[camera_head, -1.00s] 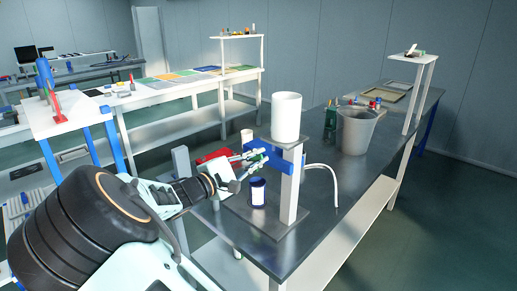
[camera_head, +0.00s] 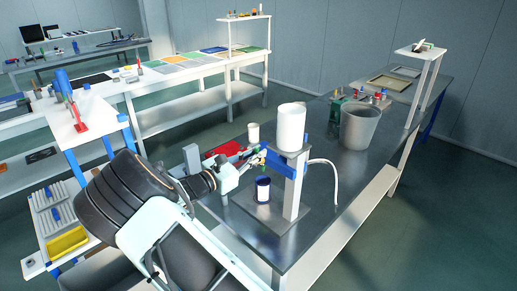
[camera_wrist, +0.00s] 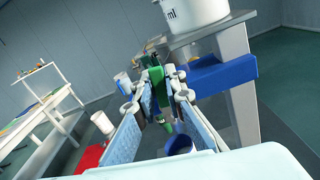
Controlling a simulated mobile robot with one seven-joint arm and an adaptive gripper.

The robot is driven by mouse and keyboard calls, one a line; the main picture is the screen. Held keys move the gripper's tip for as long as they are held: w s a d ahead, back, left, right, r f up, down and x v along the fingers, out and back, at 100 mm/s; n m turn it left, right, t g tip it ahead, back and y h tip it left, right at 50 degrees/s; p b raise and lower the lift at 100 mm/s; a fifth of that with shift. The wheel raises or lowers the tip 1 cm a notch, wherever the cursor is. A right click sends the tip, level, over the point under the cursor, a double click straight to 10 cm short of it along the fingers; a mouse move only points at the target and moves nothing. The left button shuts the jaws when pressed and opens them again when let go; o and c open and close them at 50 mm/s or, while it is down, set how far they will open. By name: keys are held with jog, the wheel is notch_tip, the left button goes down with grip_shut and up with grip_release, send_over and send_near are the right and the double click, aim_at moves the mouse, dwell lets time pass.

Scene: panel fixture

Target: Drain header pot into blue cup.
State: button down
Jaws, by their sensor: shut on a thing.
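The white header pot (camera_head: 291,127) sits on top of a grey stand, with a blue bracket (camera_wrist: 222,75) below it. It also shows at the top of the wrist view (camera_wrist: 195,12). The blue cup (camera_head: 263,190) stands upright on the stand's base plate, under the bracket's end. In the wrist view the cup (camera_wrist: 181,145) is partly hidden by my fingers. My gripper (camera_head: 258,158) is at the bracket's end, above the cup. It is shut on a green tap part (camera_wrist: 155,76), with a green spout showing lower between the fingers. No liquid stream is visible.
A grey bucket (camera_head: 360,127) stands right of the stand, and a white hose (camera_head: 328,168) curves down beside the post. A white cup (camera_head: 253,132) and a red item (camera_head: 229,149) stand behind my gripper. The bench's front right is clear.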

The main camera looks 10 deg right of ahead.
jog(key=shift+w+a+n+p, duration=0.25)
jog(key=shift+n+p, duration=0.3)
jog(key=shift+n, duration=0.35)
jog(key=c, duration=2)
grip_release()
jog(key=shift+o, duration=0.2)
jog(key=v, duration=1.2)
